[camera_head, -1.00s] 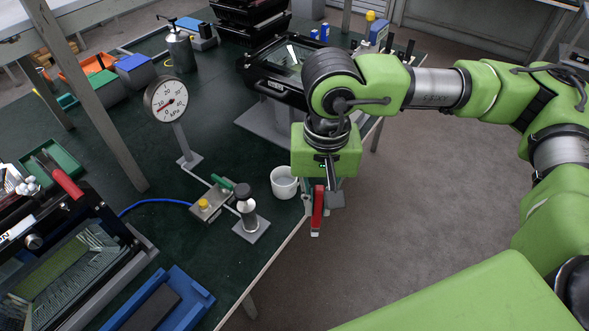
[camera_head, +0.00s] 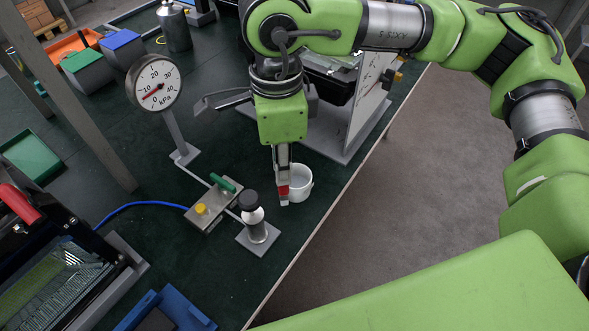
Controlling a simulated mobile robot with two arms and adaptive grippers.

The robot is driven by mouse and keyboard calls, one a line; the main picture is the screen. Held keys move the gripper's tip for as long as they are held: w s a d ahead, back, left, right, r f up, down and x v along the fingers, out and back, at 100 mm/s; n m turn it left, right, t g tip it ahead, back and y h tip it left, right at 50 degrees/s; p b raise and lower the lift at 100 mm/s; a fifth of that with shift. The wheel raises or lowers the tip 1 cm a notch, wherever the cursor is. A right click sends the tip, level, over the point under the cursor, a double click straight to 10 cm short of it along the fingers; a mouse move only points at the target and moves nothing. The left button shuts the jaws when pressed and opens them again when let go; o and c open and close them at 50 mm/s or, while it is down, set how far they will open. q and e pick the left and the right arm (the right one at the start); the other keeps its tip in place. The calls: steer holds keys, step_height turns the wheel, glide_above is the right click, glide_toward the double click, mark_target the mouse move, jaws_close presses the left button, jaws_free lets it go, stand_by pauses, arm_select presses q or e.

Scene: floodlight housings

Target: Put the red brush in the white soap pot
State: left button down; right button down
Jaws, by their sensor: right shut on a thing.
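The white soap pot (camera_head: 302,186) stands on the dark green bench top near its right edge. My right gripper (camera_head: 283,188) points down at the pot's left side and overlaps its rim in the picture. It is shut on the red brush (camera_head: 283,190), of which only a short red part shows between the fingers. The rest of the brush is hidden. I cannot tell whether the brush is inside the pot or just in front of it. My left gripper is not in view.
A pressure gauge (camera_head: 154,84) on a post and a small valve block (camera_head: 213,204) stand left of the pot. A black-capped cylinder (camera_head: 256,222) is close at its lower left. The bench edge drops to floor on the right.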

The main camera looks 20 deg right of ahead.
steer(key=w+d+f+b, duration=0.3)
steer(key=w+d+f, duration=0.3)
steer(key=w+f, duration=0.5)
steer(key=shift+f, duration=0.7)
steer(key=shift+f+b, duration=0.2)
steer(key=shift+b, duration=0.15)
steer(key=c, duration=2)
jaws_free()
steer(key=shift+r, duration=0.1)
step_height(320, 180, up, 12)
steer(key=shift+r+b, duration=0.15)
steer(key=shift+b, duration=0.55)
